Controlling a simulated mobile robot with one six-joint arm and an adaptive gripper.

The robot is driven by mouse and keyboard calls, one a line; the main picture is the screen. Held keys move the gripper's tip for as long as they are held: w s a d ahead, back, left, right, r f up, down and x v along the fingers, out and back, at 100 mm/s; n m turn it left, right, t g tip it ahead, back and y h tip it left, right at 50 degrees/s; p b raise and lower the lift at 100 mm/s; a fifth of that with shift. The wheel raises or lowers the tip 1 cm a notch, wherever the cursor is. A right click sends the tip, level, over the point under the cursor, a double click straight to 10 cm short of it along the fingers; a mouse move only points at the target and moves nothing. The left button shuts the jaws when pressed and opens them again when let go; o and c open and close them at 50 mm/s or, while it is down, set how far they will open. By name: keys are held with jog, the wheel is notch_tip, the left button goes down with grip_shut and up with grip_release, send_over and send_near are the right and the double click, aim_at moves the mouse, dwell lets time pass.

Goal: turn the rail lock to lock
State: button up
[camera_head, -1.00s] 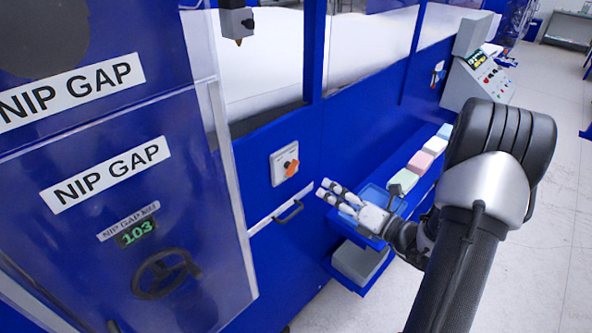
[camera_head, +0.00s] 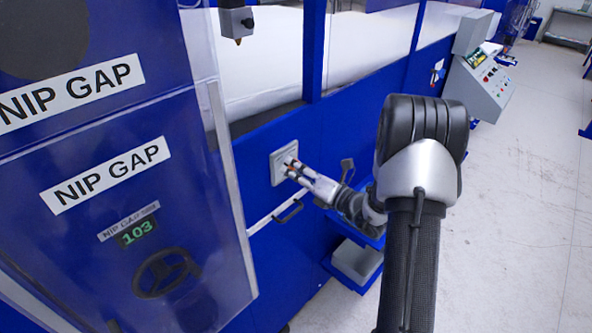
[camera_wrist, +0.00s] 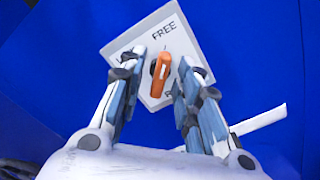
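The rail lock is an orange knob (camera_wrist: 160,75) on a light grey plate (camera_wrist: 122,42) fixed to the blue machine wall. The plate also shows in the head view (camera_head: 277,167). The plate reads "FREE" near the knob's upper end; a second label at its lower side is partly hidden by a finger. The knob points roughly toward "FREE". My gripper (camera_wrist: 158,72) is open, its two fingers on either side of the knob, with a visible gap to it in the wrist view. In the head view my gripper (camera_head: 291,165) is at the plate and covers most of the knob.
A dark handle (camera_head: 289,211) sits on the wall below the plate, by a pale rail strip (camera_head: 262,223). A blue shelf with a grey box (camera_head: 357,262) stands below my arm. The nip gap panel with a handwheel (camera_head: 165,272) is at left. Open floor lies at right.

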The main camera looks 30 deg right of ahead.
jog(key=shift+c, duration=0.3)
grip_shut()
jog(key=shift+n+b, duration=0.3)
jog(key=n+b, duration=1.7)
jog(key=b, duration=0.5)
jog(key=shift+d, duration=0.1)
jog(key=shift+n, duration=0.3)
